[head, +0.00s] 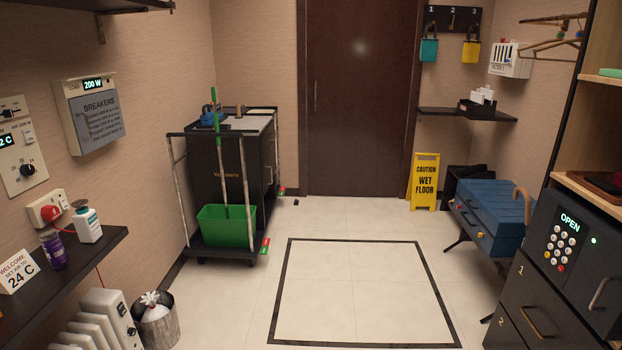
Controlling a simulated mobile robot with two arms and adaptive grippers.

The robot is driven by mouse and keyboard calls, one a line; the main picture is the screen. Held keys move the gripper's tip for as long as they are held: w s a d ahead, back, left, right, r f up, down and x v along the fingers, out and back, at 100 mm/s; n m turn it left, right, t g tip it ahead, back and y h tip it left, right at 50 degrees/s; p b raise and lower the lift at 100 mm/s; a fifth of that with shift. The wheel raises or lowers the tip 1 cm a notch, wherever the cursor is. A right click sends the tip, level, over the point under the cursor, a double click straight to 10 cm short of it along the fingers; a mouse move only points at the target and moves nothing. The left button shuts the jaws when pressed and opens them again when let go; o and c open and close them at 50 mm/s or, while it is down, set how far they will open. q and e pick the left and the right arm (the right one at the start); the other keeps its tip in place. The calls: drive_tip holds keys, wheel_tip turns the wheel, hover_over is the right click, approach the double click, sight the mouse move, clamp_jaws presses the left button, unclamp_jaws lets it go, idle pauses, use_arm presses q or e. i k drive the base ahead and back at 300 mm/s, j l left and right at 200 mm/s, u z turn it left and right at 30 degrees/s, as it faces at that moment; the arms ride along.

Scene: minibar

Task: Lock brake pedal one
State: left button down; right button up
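A dark housekeeping cart (258,168) stands against the left wall, left of the door. A small red and green pedal-like piece (265,246) sticks out low at the cart's near right corner. A second red and green piece (281,191) sits low at its far right corner. I cannot read a number on either, so I cannot tell which is brake pedal one. Their exact tilt is too small to tell. The cart's left-side wheels are hidden. Neither of my grippers is in view.
A green bucket (227,232) with a green-handled tool sits on the cart's front ledge. A dark-outlined square (350,290) of floor is clear. A bin (156,325) stands front left. A yellow wet-floor sign (425,182) and blue suitcase (490,210) stand right.

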sight(266, 246)
drive_tip(key=i, duration=4.4)
drive_tip(key=u, duration=0.15)
drive_tip(key=i, duration=0.05)
